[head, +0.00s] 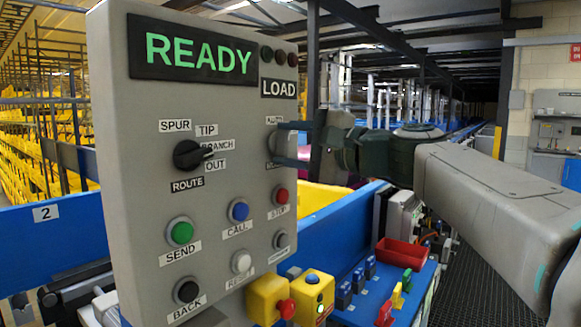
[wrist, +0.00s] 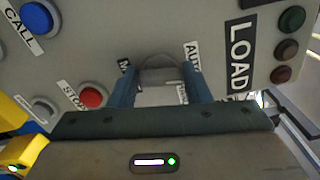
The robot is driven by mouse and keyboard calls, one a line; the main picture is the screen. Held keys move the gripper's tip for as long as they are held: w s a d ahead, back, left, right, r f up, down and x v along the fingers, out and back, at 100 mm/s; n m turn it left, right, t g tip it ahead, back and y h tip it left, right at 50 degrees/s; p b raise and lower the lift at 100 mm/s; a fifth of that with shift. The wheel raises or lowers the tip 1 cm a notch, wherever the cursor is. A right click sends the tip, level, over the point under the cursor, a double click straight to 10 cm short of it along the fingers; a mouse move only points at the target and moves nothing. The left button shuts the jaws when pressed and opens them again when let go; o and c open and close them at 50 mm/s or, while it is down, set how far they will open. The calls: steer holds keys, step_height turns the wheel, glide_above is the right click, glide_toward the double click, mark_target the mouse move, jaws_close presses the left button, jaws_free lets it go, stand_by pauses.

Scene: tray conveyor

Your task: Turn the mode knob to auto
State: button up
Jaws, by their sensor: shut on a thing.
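The mode knob (wrist: 160,66) is a round grey knob on the control panel (head: 135,250), with an AUTO label beside it and one starting with M on its other side. In the head view the knob (head: 271,146) sits at the panel's right edge, below the LOAD plate. My gripper (wrist: 160,88) has its two blue fingers on either side of the knob and is shut on it. In the head view my gripper (head: 288,143) reaches in from the right. The fingers hide much of the knob, so I cannot tell which label it points to.
A black selector knob (head: 188,155) with a ROUTE label is left on the panel. SEND (head: 180,233), CALL (head: 239,211) and STOP (head: 281,195) buttons lie below. A READY display (head: 195,52) is lit green. A yellow box (head: 268,300) stands below the panel.

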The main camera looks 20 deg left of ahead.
steer(key=shift+f+n+b, duration=0.2)
steer(key=shift+n+b, duration=0.85)
steer(key=shift+n, duration=0.05)
steer(key=shift+r, duration=0.1)
steer(key=o, duration=1)
steer(key=b+v, duration=0.1)
steer(key=v, duration=1.2)
steer(key=shift+s+d, duration=0.2)
steer(key=shift+d, duration=0.15)
